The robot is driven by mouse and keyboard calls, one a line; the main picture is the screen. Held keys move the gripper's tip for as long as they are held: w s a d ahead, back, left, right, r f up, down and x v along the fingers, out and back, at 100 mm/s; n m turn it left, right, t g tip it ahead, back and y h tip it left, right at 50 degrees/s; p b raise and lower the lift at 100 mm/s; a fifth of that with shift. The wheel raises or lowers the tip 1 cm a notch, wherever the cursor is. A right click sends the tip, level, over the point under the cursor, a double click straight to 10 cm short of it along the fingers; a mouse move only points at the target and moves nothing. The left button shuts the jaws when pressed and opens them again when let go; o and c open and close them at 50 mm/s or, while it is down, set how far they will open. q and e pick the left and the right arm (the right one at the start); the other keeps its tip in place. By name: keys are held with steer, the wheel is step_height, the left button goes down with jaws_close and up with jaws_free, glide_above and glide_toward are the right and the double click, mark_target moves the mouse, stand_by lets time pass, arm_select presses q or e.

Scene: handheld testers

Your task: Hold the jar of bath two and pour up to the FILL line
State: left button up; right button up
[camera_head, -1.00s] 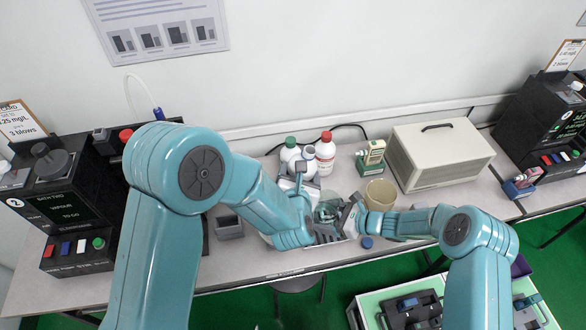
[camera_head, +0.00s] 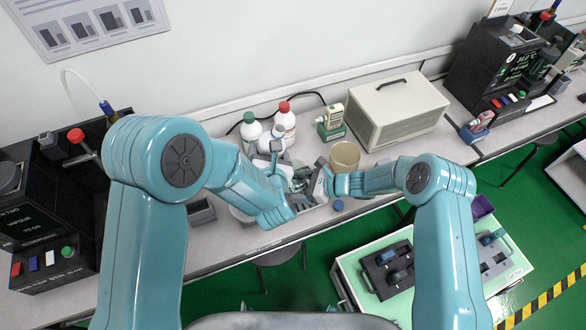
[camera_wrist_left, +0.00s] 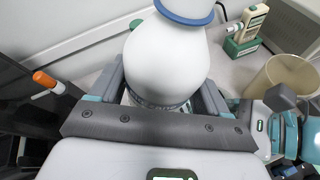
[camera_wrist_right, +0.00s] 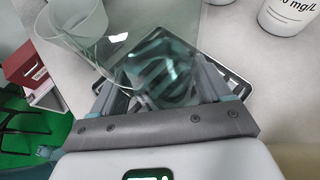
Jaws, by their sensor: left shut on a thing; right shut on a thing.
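My left gripper (camera_head: 276,172) is shut on a white bottle (camera_wrist_left: 168,60) with a blue collar. The bottle fills the middle of the left wrist view, and its top runs out of that picture. My right gripper (camera_head: 322,182) is shut on a clear glass jar (camera_wrist_right: 165,70), seen close up in the right wrist view. Dark striped shapes show through the glass. The two grippers are close together above the bench, the jar between them in the head view. No FILL mark or liquid level can be made out, and I cannot tell whether liquid is flowing.
White bottles with green (camera_head: 250,127) and red (camera_head: 284,121) caps stand behind the grippers. A green-based device (camera_head: 332,121), a tan beaker (camera_head: 345,156) and a beige case (camera_head: 397,110) stand right of them. A black console (camera_head: 45,235) is at left, a green-topped cart (camera_head: 350,270) below.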

arm_select(q)
steer(key=shift+a+f+m+t+y, duration=0.1)
steer(key=shift+a+f+m+y, duration=0.4)
steer(key=shift+f, duration=0.3)
steer(key=shift+a+f+m+t+y, duration=0.1)
steer(key=shift+a+f+m+y, duration=0.2)
steer(key=shift+a+f+m, duration=0.4)
steer(key=shift+a+f+m+t+y, duration=0.1)
steer(key=shift+a+f+m+y, duration=0.4)
steer(key=shift+f, duration=0.45)
stand_by(5.5)
